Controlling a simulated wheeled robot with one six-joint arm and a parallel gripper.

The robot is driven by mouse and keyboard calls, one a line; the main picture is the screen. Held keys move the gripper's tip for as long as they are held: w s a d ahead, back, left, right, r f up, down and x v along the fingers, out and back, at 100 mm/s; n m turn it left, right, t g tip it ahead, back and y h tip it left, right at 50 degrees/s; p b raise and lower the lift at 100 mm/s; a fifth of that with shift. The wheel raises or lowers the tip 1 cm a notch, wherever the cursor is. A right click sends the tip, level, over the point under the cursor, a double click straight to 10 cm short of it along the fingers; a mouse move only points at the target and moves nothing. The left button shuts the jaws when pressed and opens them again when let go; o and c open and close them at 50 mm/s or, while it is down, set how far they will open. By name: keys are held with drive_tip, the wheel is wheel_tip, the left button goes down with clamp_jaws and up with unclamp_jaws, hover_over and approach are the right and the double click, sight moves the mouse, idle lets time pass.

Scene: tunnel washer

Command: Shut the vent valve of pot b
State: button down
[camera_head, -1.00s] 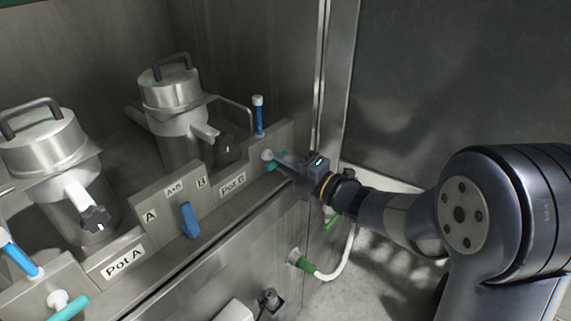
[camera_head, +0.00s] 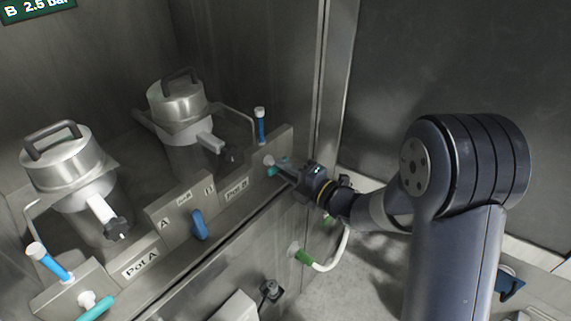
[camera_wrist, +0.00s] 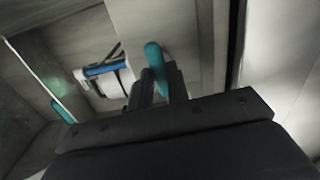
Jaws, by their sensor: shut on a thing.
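Pot B's metal body (camera_head: 180,100) stands at the back, behind a panel with the Pot B label (camera_head: 237,189). A teal lever (camera_head: 271,171) on a white hub (camera_head: 268,160) sits on that panel, right of the label. My gripper (camera_head: 282,169) is at this lever from the right, with its jaws shut on it. In the wrist view the teal lever (camera_wrist: 156,62) stands between my two fingers (camera_wrist: 161,85). No label naming the vent valve is readable. The fingers partly hide the lever.
A blue and white upright (camera_head: 260,125) stands just behind the lever. A blue selector handle (camera_head: 198,225) is on the middle panel. Pot A (camera_head: 68,170) is at left with its own teal lever (camera_head: 95,308). A white hose (camera_head: 335,250) hangs below my gripper.

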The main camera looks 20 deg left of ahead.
drive_tip(key=shift+r+m+p, duration=0.15)
drive_tip(key=shift+m+p, duration=0.15)
drive_tip(key=shift+p, duration=1.05)
drive_tip(key=shift+f+m+b, duration=0.3)
drive_tip(key=shift+f+b, duration=0.05)
drive_tip(key=shift+b, duration=0.45)
drive_tip(key=shift+r+m+b, duration=0.15)
drive_tip(key=shift+m+b, duration=0.15)
drive_tip(key=shift+b, duration=0.25)
drive_tip(key=c, duration=0.6)
unclamp_jaws()
drive_tip(key=b+v, duration=0.2)
drive_tip(key=v, duration=0.6)
drive_tip(key=shift+b, duration=0.4)
